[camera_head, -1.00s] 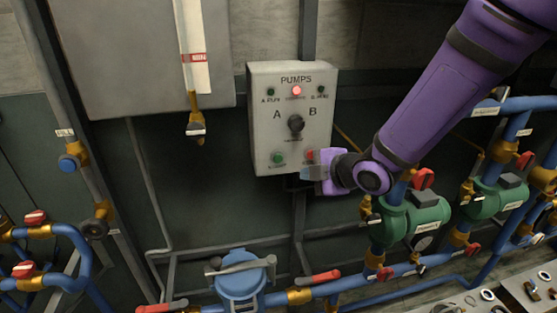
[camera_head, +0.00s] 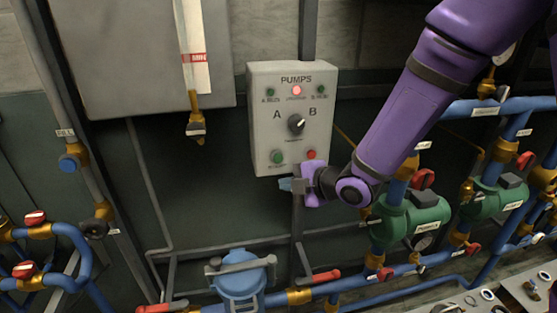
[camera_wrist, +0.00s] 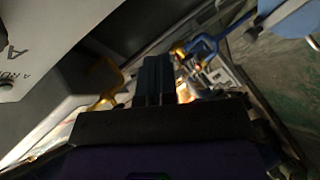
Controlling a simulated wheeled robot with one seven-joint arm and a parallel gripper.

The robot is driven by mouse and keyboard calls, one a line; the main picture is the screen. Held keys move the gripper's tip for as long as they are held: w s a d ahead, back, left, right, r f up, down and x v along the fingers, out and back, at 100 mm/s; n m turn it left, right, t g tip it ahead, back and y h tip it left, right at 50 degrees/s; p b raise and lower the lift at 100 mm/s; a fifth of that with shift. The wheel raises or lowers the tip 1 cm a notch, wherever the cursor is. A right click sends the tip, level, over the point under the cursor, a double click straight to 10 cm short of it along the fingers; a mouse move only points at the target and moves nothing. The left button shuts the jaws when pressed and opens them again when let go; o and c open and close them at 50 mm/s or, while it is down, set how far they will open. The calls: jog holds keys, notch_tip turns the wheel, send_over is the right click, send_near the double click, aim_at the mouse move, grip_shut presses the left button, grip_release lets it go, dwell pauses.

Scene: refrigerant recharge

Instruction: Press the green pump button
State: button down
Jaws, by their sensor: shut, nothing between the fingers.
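The grey PUMPS panel (camera_head: 262,100) hangs on the wall in the head view. Its green button (camera_head: 278,157) is at the lower left of the panel face and is uncovered. A red button (camera_head: 311,154) sits to its right. The black selector knob (camera_head: 296,124) points up toward B. My gripper (camera_head: 286,184) is shut and empty, just below the panel's bottom edge, under the green button and apart from it. In the wrist view my shut fingers (camera_wrist: 158,80) point away from the camera, with part of the panel (camera_wrist: 60,20) at the upper left.
A red lamp (camera_head: 296,90) is lit on the panel. A grey vertical conduit (camera_head: 299,215) runs below the panel by my gripper. Blue pipes (camera_head: 340,284) and green pumps (camera_head: 415,218) stand lower right.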

jog(key=shift+w+a, duration=0.35)
jog(key=shift+w, duration=0.85)
jog(key=shift+w+a, duration=0.35)
jog(key=shift+w, duration=0.8)
jog(key=shift+w+a, duration=0.35)
jog(key=shift+w, duration=0.85)
jog(key=shift+w, duration=0.2)
jog(key=shift+w+a, duration=0.1)
jog(key=shift+w, duration=0.1)
jog(key=shift+w+a, duration=0.15)
jog(key=shift+w, duration=0.35)
jog(key=shift+s, duration=0.15)
jog(key=shift+s+d, duration=0.25)
jog(key=shift+s, duration=0.5)
jog(key=s, duration=0.2)
jog(key=s+d, duration=0.1)
jog(key=s, duration=0.1)
jog(key=shift+s+d, duration=0.2)
jog(key=shift+s, duration=0.2)
